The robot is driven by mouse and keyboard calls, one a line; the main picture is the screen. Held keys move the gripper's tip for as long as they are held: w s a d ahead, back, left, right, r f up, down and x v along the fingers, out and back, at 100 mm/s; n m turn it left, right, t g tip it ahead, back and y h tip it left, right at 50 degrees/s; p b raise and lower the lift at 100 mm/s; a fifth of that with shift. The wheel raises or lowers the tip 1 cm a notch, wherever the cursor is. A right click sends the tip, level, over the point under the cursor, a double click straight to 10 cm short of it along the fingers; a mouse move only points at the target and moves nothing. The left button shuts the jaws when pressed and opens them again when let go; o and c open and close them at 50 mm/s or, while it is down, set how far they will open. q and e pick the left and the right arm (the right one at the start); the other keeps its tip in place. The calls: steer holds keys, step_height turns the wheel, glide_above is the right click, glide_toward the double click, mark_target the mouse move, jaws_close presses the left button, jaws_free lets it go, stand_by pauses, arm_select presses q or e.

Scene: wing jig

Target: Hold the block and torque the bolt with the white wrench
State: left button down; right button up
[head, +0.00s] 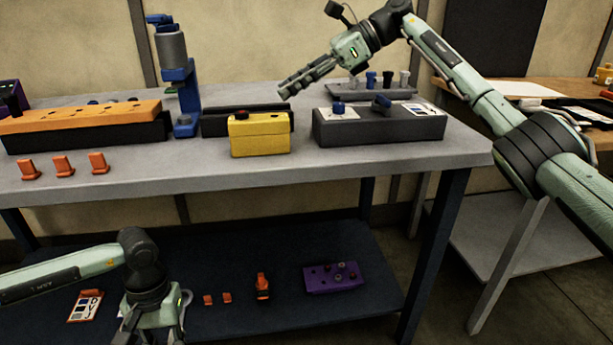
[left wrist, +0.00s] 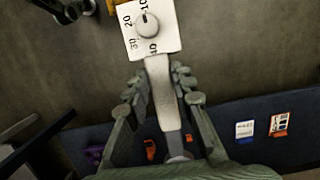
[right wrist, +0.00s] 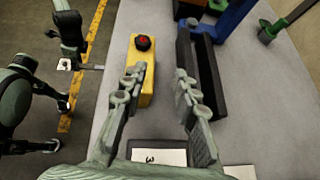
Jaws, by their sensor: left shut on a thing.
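The white wrench (left wrist: 168,38) has a square head with a numbered dial and a pale handle. My left gripper (left wrist: 158,85) is shut on the handle, low in front of the bench. In the head view my left gripper (head: 150,318) is partly cut off at the bottom edge. A dark grey block (head: 380,128) with a blue bolt (head: 338,108) and white labels lies on the bench at the right. A yellow block (head: 258,135) with a dark knob lies left of it. My right gripper (head: 290,88) is open and empty above the bench, behind these blocks.
A blue stand (head: 180,95) and an orange plate (head: 80,118) are at the left. A rack with several bolts (head: 372,88) stands at the back. A purple block (head: 335,278) lies on the lower shelf.

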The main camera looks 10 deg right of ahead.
mark_target(281, 116)
steer(key=shift+s+d+f+n+g+h, duration=0.3)
steer(key=shift+s+d+f+g+h, duration=0.1)
steer(key=shift+s+d+h, duration=0.15)
steer(key=shift+s+d+f+n+g+h, duration=0.35)
steer(key=shift+s+d+h, duration=0.15)
steer(key=shift+h, duration=0.15)
steer(key=x, duration=0.7)
steer(key=shift+s+f, duration=0.1)
steer(key=shift+s, duration=0.15)
steer(key=shift+w+a+f, duration=0.15)
steer(key=shift+a+f, duration=0.25)
steer(key=o, duration=0.5)
steer(key=shift+d, duration=0.15)
steer(key=shift+w+r, duration=0.1)
steer(key=shift+w, duration=0.05)
steer(key=c, duration=0.7)
steer(key=shift+r, duration=0.2)
steer(key=shift+c, duration=0.7)
steer(key=shift+r, duration=0.15)
steer(key=shift+r, duration=0.2)
